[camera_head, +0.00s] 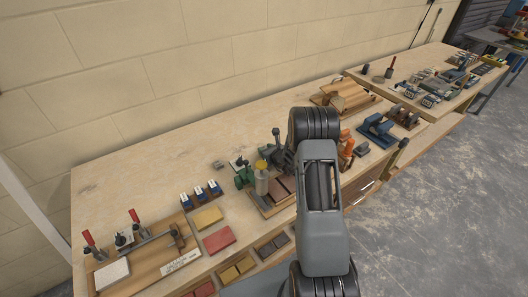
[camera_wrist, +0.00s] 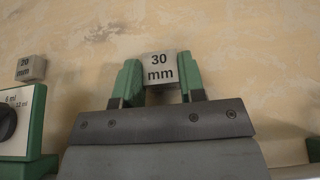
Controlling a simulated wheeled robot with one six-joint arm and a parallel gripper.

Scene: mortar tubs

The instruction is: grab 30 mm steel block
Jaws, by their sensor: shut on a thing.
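The 30 mm steel block (camera_wrist: 160,66) is a small grey cube with "30 mm" in black on its face. In the wrist view it sits between the two green fingers of my gripper (camera_wrist: 159,74), which is shut on it with a finger against each side. I cannot tell whether the block still touches the wooden surface. In the head view I cannot make out the block or the fingertips; my arm covers part of the bench there.
A 20 mm block (camera_wrist: 32,68) stands to the left in the wrist view, above a green-and-white device (camera_wrist: 22,120). On the wooden bench (camera_head: 130,165), red-handled clamps (camera_head: 90,240), a yellow block (camera_head: 207,218) and a red block (camera_head: 218,240) lie left of my arm. The bench's back left is clear.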

